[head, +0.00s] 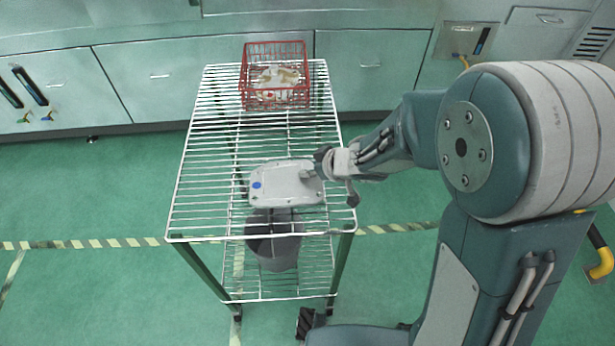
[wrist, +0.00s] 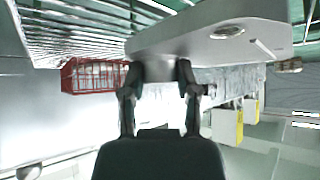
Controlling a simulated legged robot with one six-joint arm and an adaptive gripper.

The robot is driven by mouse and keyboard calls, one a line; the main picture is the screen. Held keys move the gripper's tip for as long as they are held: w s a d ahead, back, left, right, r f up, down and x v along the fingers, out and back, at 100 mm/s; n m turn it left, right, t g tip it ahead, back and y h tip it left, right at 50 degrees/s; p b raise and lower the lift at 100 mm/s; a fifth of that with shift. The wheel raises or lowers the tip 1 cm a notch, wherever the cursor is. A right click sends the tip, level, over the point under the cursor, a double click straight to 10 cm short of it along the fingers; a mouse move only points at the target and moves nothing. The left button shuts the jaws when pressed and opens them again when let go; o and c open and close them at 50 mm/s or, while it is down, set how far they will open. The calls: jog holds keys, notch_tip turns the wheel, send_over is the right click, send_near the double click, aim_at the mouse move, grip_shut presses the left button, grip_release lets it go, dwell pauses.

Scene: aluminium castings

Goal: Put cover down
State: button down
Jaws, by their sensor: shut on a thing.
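The cover is a light grey, flat aluminium casting (head: 285,184) with rounded corners and a blue dot near its left end. In the head view it is over the front half of the wire rack's top shelf (head: 215,130). My gripper (head: 318,170) is shut on its right end. In the wrist view the cover (wrist: 200,40) spans the top of the picture, and my gripper's fingers (wrist: 160,72) meet at its edge. I cannot tell whether the cover touches the shelf wires.
A red wire basket (head: 275,97) with pale parts in it stands at the shelf's far end. A dark grey bin (head: 272,243) is on the lower level. Cabinets (head: 160,75) line the back. The shelf between cover and basket is clear.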

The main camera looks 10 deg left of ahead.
aim_at(314, 178)
jog(key=f, duration=0.3)
jog(key=shift+s+f, duration=0.1)
jog(key=shift+s, duration=0.1)
jog(key=shift+a+f, duration=0.25)
jog(key=shift+a, duration=0.25)
jog(key=shift+c, duration=2.2)
grip_release()
jog(key=shift+o, duration=0.4)
jog(key=shift+d, duration=0.4)
jog(key=shift+r, duration=0.1)
jog(key=v, duration=1.1)
jog(key=shift+s+r, duration=0.2)
jog(key=shift+r, duration=0.15)
